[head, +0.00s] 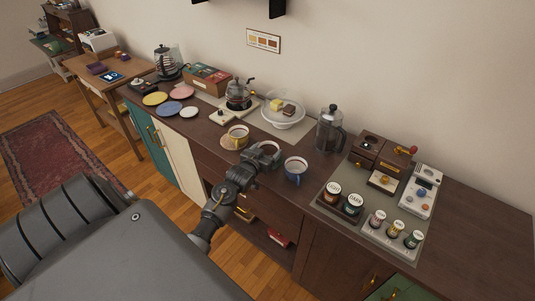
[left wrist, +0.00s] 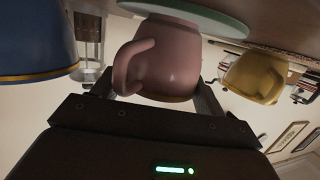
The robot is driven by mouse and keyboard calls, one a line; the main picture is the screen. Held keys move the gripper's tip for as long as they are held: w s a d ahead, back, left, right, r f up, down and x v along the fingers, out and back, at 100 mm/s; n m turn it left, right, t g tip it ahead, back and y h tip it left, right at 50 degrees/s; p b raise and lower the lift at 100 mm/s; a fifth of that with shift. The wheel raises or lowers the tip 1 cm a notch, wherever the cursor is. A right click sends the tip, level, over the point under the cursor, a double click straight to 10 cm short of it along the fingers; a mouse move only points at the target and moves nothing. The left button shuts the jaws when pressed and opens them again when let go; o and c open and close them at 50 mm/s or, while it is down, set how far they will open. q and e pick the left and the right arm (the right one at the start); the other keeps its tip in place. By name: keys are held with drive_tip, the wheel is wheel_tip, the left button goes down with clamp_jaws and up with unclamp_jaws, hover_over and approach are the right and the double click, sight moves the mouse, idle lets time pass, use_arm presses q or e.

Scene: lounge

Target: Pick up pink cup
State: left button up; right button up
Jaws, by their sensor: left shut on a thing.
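The pink cup (left wrist: 165,62) is between the fingers of my left gripper (left wrist: 160,90) in the left wrist view, where the picture looks upside down. Its handle points left there. A pale green saucer (left wrist: 205,20) is right at the cup's base; I cannot tell whether they touch. In the head view the pink cup (head: 268,147) shows only in part, behind my left gripper (head: 259,156), at the front of the dark wood counter. My left gripper is shut on the cup. My right gripper is not in view.
A yellow cup (head: 238,132) stands left of the pink cup and a blue cup (head: 294,170) to its right, both close. A cake stand (head: 283,121) and a French press (head: 329,130) are behind. A tray with jars (head: 391,227) is further right.

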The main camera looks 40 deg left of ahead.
use_arm(q)
drive_tip(key=shift+r, duration=0.2)
drive_tip(key=shift+r+b, duration=0.65)
drive_tip(key=shift+r, duration=0.45)
drive_tip(key=s+a+r+b, duration=0.1)
drive_tip(key=s+a+r, duration=0.4)
drive_tip(key=s+r, duration=0.5)
drive_tip(key=v, duration=0.3)
drive_tip(key=shift+a, duration=0.35)
drive_tip(key=s+d+m+g+h+b, duration=0.1)
drive_tip(key=d+m+h, duration=0.7)
drive_tip(key=d, duration=2.1)
drive_tip(key=s+f+h+b, duration=0.1)
drive_tip(key=h, duration=0.1)
drive_tip(key=shift+s+g+h, duration=0.15)
drive_tip(key=shift+g+h, duration=0.15)
drive_tip(key=shift+h, duration=0.1)
